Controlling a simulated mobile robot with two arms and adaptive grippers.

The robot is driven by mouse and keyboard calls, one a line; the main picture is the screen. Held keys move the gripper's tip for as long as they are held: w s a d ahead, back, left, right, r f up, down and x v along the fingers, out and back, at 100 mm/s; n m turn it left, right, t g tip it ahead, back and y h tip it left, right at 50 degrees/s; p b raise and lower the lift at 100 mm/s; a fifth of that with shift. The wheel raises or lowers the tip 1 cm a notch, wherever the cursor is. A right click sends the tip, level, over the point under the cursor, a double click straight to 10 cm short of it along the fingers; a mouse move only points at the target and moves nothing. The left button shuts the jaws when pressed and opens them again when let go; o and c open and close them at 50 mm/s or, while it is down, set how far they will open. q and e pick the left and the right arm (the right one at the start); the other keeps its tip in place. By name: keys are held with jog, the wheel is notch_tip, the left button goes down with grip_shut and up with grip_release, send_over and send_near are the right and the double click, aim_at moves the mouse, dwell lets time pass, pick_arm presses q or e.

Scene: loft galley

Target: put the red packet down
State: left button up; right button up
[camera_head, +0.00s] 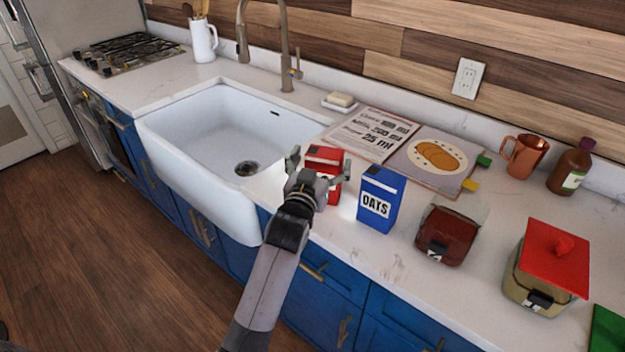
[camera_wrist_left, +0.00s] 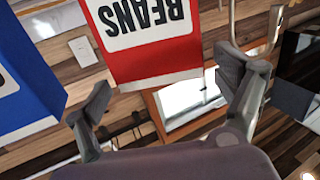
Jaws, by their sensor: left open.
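The red packet (camera_head: 324,155) stands upright on the counter just right of the sink, its lower part partly hidden by my gripper. In the left wrist view the red packet (camera_wrist_left: 150,70) shows a white label reading BEANS, upside down. My left gripper (camera_head: 320,165) is open, with one finger to each side of the packet. In the wrist view the open fingers of my left gripper (camera_wrist_left: 163,80) show gaps between them and the packet. My right gripper is not in view.
A blue OATS box (camera_head: 380,199) stands close to the right of the packet. The white sink (camera_head: 190,130) lies to the left. An open cookbook (camera_head: 405,150) is behind. A dark red container (camera_head: 447,232) and a red-lidded canister (camera_head: 548,265) stand further right.

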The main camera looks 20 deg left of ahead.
pick_arm(q)
jog(key=s+b, duration=0.1)
jog(key=s, duration=0.8)
jog(key=shift+s+d, duration=0.15)
jog(key=shift+d, duration=0.05)
